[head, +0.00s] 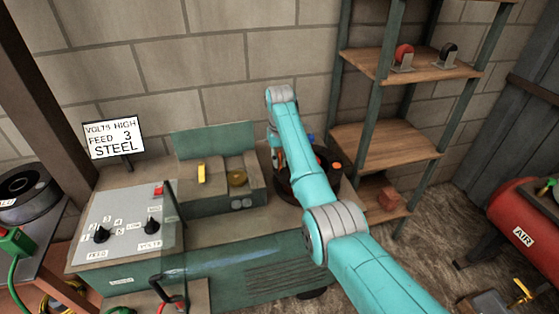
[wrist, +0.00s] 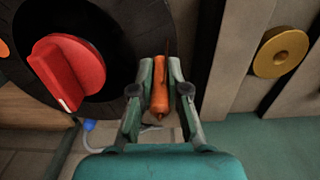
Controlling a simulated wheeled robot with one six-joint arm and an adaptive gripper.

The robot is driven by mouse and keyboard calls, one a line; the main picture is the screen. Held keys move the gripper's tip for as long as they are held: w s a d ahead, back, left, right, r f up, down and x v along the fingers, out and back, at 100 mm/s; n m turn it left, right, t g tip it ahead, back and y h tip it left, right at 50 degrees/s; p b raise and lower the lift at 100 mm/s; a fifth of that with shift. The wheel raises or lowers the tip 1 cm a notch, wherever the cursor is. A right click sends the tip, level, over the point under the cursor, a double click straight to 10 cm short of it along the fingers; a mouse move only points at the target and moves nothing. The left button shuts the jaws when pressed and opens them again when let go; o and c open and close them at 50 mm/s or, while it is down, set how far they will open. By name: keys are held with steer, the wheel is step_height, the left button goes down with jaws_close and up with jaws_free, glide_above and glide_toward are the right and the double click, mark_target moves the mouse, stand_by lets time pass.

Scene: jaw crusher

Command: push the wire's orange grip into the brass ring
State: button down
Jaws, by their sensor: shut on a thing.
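My gripper (wrist: 160,68) is shut on the orange grip (wrist: 159,92), which sits between its two fingers in the wrist view. A thin dark wire end sticks out beyond the grip. The brass ring (wrist: 281,52) is to the right in the wrist view, apart from the grip, with a dark hole at its middle. In the head view the brass ring (head: 237,178) is in the green housing, left of my arm. My gripper and the grip are largely hidden by my arm there.
A red knob (wrist: 67,72) on a black round body is left of my gripper. A yellow piece (head: 201,173) stands left of the ring. The control panel (head: 125,224) with black knobs is at front left. A wooden shelf rack (head: 385,140) stands right of my arm.

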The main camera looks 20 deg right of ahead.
mark_target(279, 151)
steer(key=shift+r, duration=2.9)
steer(key=shift+a, duration=0.1)
